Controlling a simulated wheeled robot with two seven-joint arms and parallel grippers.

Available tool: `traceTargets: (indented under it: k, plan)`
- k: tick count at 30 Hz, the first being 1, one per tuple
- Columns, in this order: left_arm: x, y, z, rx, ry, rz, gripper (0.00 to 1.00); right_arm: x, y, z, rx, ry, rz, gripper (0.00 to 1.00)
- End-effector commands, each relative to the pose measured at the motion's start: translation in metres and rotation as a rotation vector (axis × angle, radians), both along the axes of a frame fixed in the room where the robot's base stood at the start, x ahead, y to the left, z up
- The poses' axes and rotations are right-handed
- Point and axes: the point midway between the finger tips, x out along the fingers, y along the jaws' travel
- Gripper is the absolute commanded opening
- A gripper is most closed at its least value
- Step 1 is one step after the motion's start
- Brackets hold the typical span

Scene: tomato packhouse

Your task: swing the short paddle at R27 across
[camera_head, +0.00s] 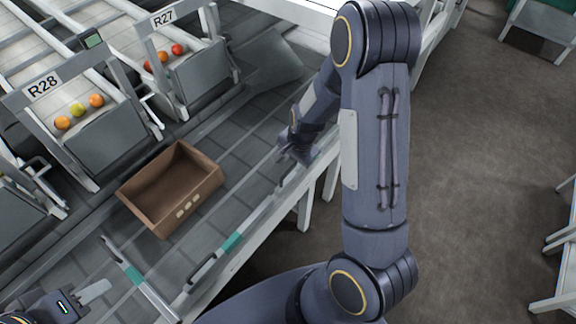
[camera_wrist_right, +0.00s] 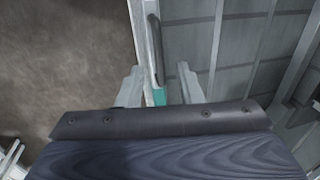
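The R27 sign (camera_head: 163,17) stands over a chute at the upper left. Along the belt's near rail, a short paddle with a dark bar (camera_head: 288,176) lies beside my right gripper (camera_head: 294,153). In the right wrist view this paddle (camera_wrist_right: 158,97) shows a teal band and a dark bar, between the two fingers of my right gripper (camera_wrist_right: 158,80). The fingers stand apart with gaps beside the paddle; I cannot tell whether they touch it. My left gripper (camera_head: 92,292) is at the lower left, away from the paddles; its finger opening is unclear.
A brown open crate (camera_head: 205,190) sits on the grey belt (camera_head: 240,160) below the R28 chute (camera_head: 110,140). Another teal-banded paddle (camera_head: 232,241) lies along the near rail, and one (camera_head: 133,274) reaches over the belt. Tomatoes (camera_head: 79,108) rest in the chutes.

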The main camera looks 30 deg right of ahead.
Motion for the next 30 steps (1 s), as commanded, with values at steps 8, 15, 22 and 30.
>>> traceTargets:
  k: [8, 15, 22, 30]
  plan:
    - [0.0, 0.0, -0.004, 0.0, 0.0, 0.0, 0.36, 0.005, 0.002, -0.029, 0.001, 0.0, -0.001, 0.33]
    - [0.0, 0.0, -0.004, 0.0, 0.0, 0.0, 0.36, 0.006, 0.002, -0.031, 0.001, -0.001, 0.0, 0.33]
    - [0.0, 0.0, -0.004, 0.0, 0.0, 0.0, 0.36, 0.005, 0.003, -0.031, 0.001, -0.001, 0.001, 0.09]
    - [0.0, 0.0, -0.003, 0.0, 0.0, 0.0, 0.36, 0.005, 0.003, -0.031, 0.001, 0.0, 0.001, 0.0]
